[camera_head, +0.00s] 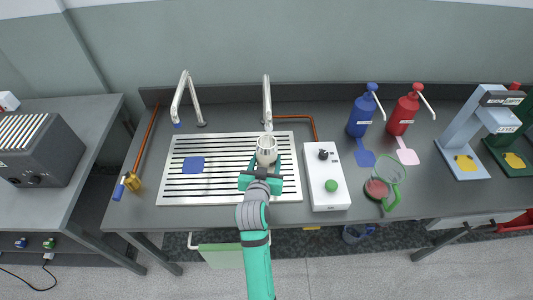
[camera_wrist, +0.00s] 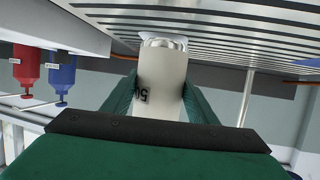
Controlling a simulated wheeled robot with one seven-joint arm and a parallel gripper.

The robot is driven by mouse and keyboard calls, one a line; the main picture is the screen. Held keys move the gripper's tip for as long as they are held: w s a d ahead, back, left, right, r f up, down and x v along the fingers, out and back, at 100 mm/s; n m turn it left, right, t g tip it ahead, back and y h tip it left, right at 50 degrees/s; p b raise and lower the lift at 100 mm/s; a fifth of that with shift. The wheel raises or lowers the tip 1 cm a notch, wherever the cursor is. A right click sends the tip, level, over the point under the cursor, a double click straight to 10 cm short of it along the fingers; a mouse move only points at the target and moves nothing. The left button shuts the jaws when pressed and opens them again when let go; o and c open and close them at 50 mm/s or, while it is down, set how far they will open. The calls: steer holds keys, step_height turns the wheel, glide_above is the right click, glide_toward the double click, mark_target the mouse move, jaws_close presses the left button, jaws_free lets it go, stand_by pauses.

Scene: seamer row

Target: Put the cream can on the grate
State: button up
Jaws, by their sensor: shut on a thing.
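The cream can (camera_head: 266,150) is upright over the right part of the slatted metal grate (camera_head: 215,141), below the right tap. My gripper (camera_head: 264,168) is shut on it, with a green finger on each side. In the wrist view the can (camera_wrist: 160,85) sits between the fingers with black figures on its side, and the grate (camera_wrist: 220,25) shows at the top. A pale patch lies by the can's far end. Whether the can touches the grate is hard to tell. A blue square (camera_head: 193,165) lies on the grate's left part, clear of the can.
Two taps (camera_head: 267,100) (camera_head: 186,98) rise behind the grate. A white box with a green button (camera_head: 330,187) stands close on the right. Farther right are a green-handled jug (camera_head: 386,186), blue (camera_head: 361,117) and red (camera_head: 403,116) pump bottles, and stands.

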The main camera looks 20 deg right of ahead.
steer(key=shift+w+d, duration=0.45)
steer(key=x, duration=0.3)
steer(key=shift+w+r, duration=0.2)
steer(key=shift+w, duration=0.05)
steer(key=shift+f, duration=0.4)
steer(key=shift+a, duration=0.1)
steer(key=shift+f, duration=0.15)
steer(key=o, duration=1.2)
steer(key=shift+c, duration=0.2)
